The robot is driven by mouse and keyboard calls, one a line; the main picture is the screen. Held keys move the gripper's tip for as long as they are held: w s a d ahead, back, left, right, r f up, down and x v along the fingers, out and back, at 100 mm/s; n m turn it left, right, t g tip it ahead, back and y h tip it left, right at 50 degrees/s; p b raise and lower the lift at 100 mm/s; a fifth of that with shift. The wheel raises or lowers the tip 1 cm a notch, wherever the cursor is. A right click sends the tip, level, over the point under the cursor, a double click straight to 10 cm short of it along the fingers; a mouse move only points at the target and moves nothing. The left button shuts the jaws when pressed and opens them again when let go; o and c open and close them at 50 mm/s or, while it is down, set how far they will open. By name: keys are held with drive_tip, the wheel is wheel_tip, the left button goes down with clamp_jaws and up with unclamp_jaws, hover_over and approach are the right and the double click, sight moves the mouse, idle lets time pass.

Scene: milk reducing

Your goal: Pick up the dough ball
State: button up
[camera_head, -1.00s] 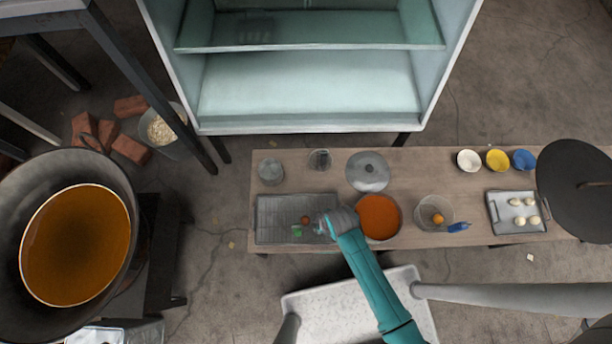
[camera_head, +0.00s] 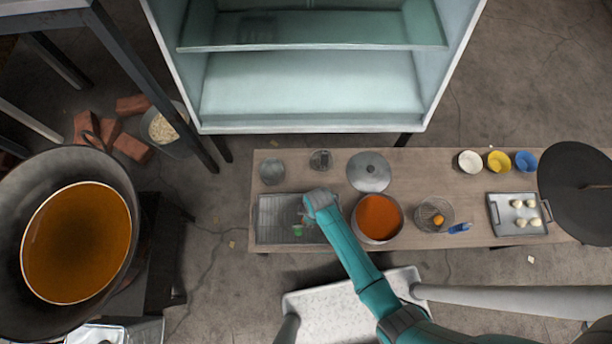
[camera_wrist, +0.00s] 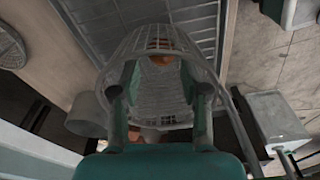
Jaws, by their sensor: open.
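My gripper (camera_head: 303,217) is over the grey wire-rack tray (camera_head: 270,222) at the left of the table, seen from above. In the wrist view its fingers (camera_wrist: 160,74) are spread apart. A brownish-orange ball (camera_wrist: 162,56) shows between and just beyond the fingertips, behind or inside a grey mesh; I cannot tell which, and contact is unclear. In the head view my wrist hides this ball. Another orange ball (camera_head: 439,219) sits in the wire basket (camera_head: 422,212). Several pale dough balls (camera_head: 517,203) lie on the small grey tray (camera_head: 497,222) at the right.
A pot of orange liquid (camera_head: 378,217) stands just right of my gripper. Behind are a round lid (camera_head: 368,171) and metal cups (camera_head: 272,171). Coloured bowls (camera_head: 498,161) stand at the back right. A large pan of oil (camera_head: 77,242) is at the far left.

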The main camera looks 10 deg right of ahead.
drive_tip(key=shift+w+a+f, duration=0.1)
drive_tip(key=shift+a+f, duration=0.15)
drive_tip(key=shift+f, duration=0.85)
drive_tip(key=shift+a+f, duration=0.2)
drive_tip(key=shift+f, duration=0.9)
drive_tip(key=c, duration=0.4)
drive_tip(key=shift+c, duration=0.2)
wheel_tip(320, 180, up, 10)
